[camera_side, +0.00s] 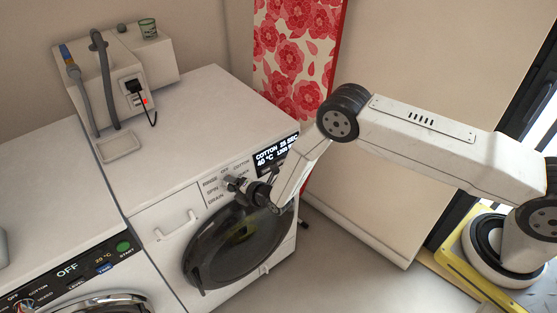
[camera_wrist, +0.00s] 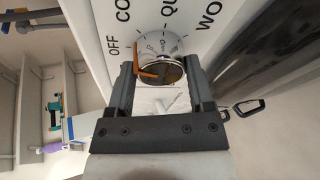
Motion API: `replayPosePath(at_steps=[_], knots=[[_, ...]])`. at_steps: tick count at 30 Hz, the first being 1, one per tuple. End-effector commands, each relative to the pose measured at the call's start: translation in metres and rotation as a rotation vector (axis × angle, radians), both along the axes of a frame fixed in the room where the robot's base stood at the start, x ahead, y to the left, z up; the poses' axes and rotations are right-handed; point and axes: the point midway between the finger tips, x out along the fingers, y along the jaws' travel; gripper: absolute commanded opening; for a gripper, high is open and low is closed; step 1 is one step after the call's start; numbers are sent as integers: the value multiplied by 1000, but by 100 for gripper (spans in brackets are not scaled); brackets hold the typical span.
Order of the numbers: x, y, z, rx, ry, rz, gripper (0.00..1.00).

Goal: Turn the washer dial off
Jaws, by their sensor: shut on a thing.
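The washer dial (camera_wrist: 163,42) is a silver round knob with an orange pointer lying across its face in the wrist view. The labels OFF and WOOL and partly hidden words are printed around it. My gripper (camera_wrist: 161,72) is shut on the dial, one dark finger on each side of it. In the side view my gripper (camera_side: 236,184) reaches the front panel of the right-hand washer (camera_side: 170,145) and hides most of the dial. The washer's display (camera_side: 276,152) reads COTTON and 40 °C. I cannot tell exactly which label the pointer marks.
The round dark door (camera_side: 238,245) is just below my gripper. A box with hoses and a plug (camera_side: 110,85) sits on the washer's back. A red floral board (camera_side: 297,50) stands behind.

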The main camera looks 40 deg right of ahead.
Motion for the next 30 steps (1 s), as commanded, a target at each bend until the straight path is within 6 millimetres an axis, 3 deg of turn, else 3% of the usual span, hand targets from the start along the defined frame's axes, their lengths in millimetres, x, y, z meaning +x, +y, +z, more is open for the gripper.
replayPosePath(at_steps=[12, 28, 29, 30], knots=[[0, 1, 0, -231, 1, 56, 9], [0, 0, 0, -261, 1, 63, 9], [0, 0, 0, -261, 1, 63, 74], [0, 0, 0, -261, 1, 63, 86]])
